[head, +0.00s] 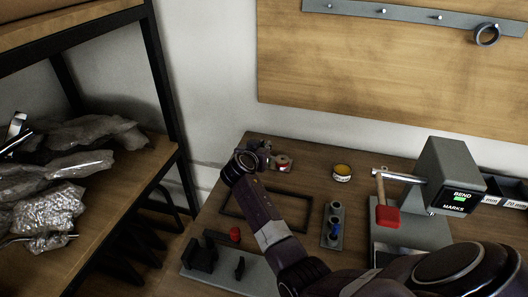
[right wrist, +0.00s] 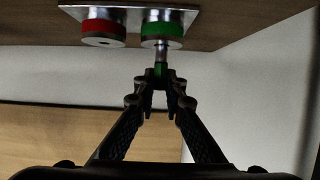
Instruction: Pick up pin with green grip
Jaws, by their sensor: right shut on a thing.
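The pin with the green grip (right wrist: 160,72) shows in the right wrist view, its bare metal shaft reaching from the grip to a green ring (right wrist: 162,30) on a shiny metal plate (right wrist: 124,14). A red ring (right wrist: 103,33) sits beside the green one. My right gripper (right wrist: 160,84) is shut on the green grip. I cannot tell whether the shaft's end is inside the green ring. In the head view my right gripper (head: 264,148) is at the table's back left, by the plate's red ring (head: 282,161); the pin cannot be made out there. My left gripper is not in view.
The wooden table (head: 312,150) also holds a dark frame (head: 230,212), a yellow-topped tin (head: 342,173), a small rack (head: 333,226), a red-headed mallet (head: 387,214) and a bending device (head: 447,170). A shelf (head: 112,205) with plastic-wrapped items stands at left.

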